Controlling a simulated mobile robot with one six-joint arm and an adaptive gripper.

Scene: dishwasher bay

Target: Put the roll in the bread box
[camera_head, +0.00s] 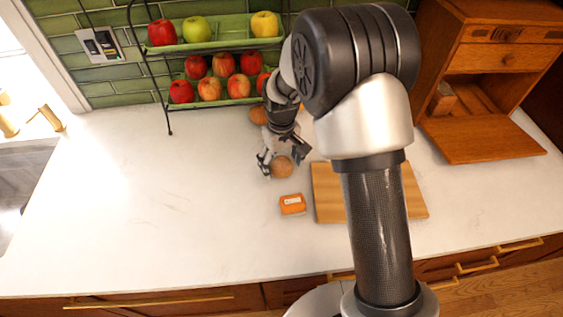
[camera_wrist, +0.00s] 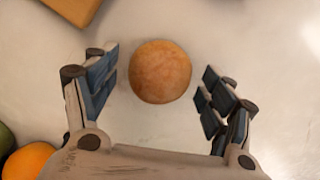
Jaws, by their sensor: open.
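The round, golden-brown roll (camera_head: 281,167) lies on the white counter. It also shows in the wrist view (camera_wrist: 160,71), between and slightly beyond the fingertips. My gripper (camera_head: 284,160) is open, with its fingers (camera_wrist: 158,85) apart on either side of the roll and clear space to each. The wooden bread box (camera_head: 484,56) stands at the right back of the counter. Its front flap (camera_head: 484,140) is folded down and its lower compartment is open.
A wooden cutting board (camera_head: 330,197) lies right of the roll, partly behind my arm. A small orange packet (camera_head: 293,204) lies in front of the roll. A two-tier rack of apples (camera_head: 225,46) stands at the back. An orange fruit (camera_wrist: 28,161) is near my gripper. The left counter is clear.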

